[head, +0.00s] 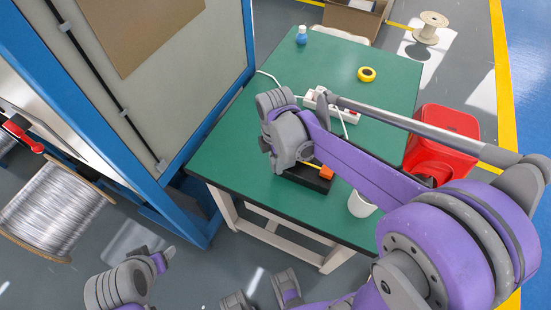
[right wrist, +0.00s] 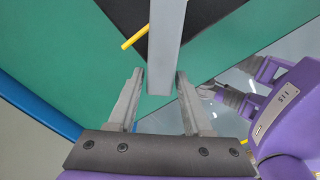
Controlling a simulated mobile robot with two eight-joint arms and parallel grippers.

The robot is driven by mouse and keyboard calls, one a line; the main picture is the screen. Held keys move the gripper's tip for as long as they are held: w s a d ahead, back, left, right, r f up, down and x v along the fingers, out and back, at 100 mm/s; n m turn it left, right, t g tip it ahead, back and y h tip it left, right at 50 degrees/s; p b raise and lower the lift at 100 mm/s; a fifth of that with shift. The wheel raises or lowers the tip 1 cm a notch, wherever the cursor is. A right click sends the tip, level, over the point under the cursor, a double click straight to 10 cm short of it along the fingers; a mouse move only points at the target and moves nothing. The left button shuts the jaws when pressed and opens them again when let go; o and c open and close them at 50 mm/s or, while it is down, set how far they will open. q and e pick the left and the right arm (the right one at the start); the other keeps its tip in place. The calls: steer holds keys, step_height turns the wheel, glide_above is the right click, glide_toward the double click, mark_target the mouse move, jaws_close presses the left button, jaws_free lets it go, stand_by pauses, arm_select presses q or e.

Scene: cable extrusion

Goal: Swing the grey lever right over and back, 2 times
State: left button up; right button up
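The grey lever (right wrist: 168,45) shows in the right wrist view as a straight flat bar coming down from the top edge. Its free end lies between the two fingers of my right gripper (right wrist: 160,75). The fingers are open, with a gap on each side of the bar. In the head view my right gripper (head: 277,150) is over the left part of the green table and hides the lever. A black base (head: 308,179) with an orange part (head: 326,172) shows just beside it. My left arm is low in the head view, off the table; its finger opening is unclear.
The green table (head: 235,160) holds a white power strip (head: 318,97), yellow tape (head: 367,74), a blue bottle (head: 302,36) and a white cup (head: 361,205). A red bin (head: 440,140) stands to the right. A blue-framed cabinet (head: 180,100) stands close on the left.

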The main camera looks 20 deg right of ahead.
steer(key=shift+o, duration=1)
step_height(320, 180, up, 11)
steer(key=p, duration=0.1)
steer(key=shift+f, duration=0.1)
steer(key=s+f+m+t+p, duration=0.3)
steer(key=s+m, duration=0.9)
steer(key=m, duration=0.5)
steer(key=shift+a+f+m+t, duration=0.2)
steer(key=shift+f+m+t, duration=0.25)
steer(key=shift+t, duration=0.75)
